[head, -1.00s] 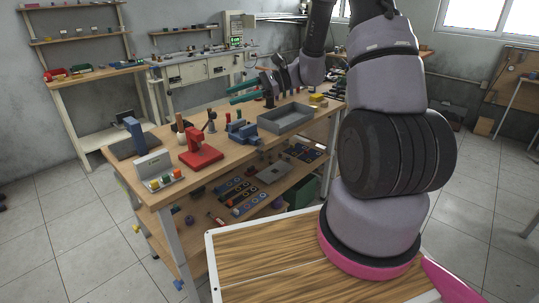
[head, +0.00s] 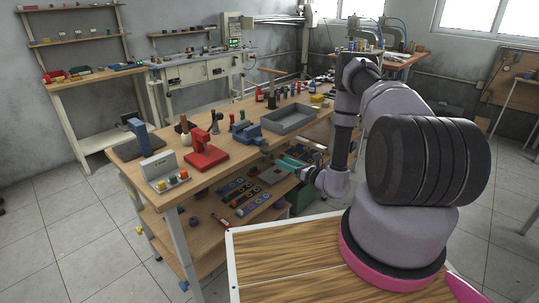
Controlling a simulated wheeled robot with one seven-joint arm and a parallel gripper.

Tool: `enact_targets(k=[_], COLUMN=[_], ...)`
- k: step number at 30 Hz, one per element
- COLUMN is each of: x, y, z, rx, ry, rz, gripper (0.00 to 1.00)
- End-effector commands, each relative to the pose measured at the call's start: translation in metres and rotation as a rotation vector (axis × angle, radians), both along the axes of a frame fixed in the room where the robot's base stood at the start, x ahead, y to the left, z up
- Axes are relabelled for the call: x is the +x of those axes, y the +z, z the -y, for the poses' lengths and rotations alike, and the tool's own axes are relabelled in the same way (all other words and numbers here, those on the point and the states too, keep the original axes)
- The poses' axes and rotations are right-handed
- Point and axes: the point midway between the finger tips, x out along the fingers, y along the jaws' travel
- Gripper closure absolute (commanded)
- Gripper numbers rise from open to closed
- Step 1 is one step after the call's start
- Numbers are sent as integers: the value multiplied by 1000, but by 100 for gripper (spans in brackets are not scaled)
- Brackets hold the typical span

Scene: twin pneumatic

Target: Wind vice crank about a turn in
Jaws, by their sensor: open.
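A small blue vice (head: 247,133) stands near the front edge of the workbench top, left of the grey tray. Its crank is too small to make out clearly. My gripper (head: 287,164), with teal fingers, is open and looks empty. It is low in front of the bench, to the right of and below the vice in the picture, and points left. It appears apart from the vice. I cannot tell its exact distance from the bench edge.
A grey tray (head: 291,120) sits right of the vice. The lower shelf (head: 243,205) holds several parts. Open floor lies left of the bench.

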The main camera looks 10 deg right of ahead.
Motion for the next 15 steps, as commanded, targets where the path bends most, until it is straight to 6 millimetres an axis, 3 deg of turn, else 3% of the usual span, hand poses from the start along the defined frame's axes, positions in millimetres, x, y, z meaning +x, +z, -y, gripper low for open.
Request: enact_targets(k=[15], x=[70], y=[1], z=[-53], rx=[-2], ry=[6], rz=[3], gripper=[49])
